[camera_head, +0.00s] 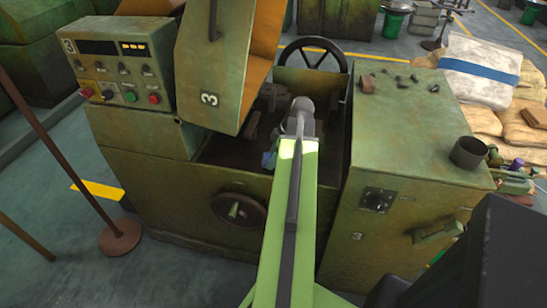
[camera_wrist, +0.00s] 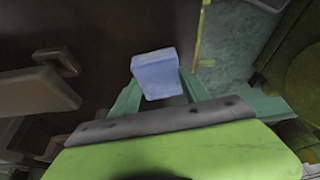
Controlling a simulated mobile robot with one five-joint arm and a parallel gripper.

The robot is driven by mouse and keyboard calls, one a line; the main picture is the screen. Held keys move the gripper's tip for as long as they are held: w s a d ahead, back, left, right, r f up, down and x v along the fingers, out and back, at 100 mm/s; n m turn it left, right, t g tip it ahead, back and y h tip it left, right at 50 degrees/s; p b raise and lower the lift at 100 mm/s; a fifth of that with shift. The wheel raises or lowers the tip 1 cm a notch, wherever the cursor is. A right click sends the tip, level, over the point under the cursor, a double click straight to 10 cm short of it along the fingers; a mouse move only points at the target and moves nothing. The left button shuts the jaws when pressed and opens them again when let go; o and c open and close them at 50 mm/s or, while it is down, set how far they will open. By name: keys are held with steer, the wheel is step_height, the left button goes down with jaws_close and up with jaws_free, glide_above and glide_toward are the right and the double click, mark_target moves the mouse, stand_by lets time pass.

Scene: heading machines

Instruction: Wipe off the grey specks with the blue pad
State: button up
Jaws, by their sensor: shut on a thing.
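The blue pad (camera_wrist: 157,74) is a small pale-blue block between the two green fingers of my gripper (camera_wrist: 155,88) in the wrist view. My gripper is shut on it. In the head view my green arm reaches into the dark open bay of the green machine (camera_head: 215,200), and a bit of the blue pad (camera_head: 268,160) shows just left of the arm. The rest of the pad is hidden behind the arm there. I cannot make out any grey specks in either view. Whether the pad touches a surface I cannot tell.
A raised cover (camera_head: 222,65) marked 3 stands left of the bay, with a handwheel (camera_head: 313,45) behind it. Small dark parts (camera_head: 403,80) and a dark cup (camera_head: 468,152) sit on the right-hand top. A brown post (camera_head: 119,238) stands at the left.

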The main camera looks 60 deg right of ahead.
steer(key=shift+r+p, duration=2.3)
steer(key=shift+r, duration=0.35)
step_height(320, 180, up, 3)
steer(key=p, duration=0.3)
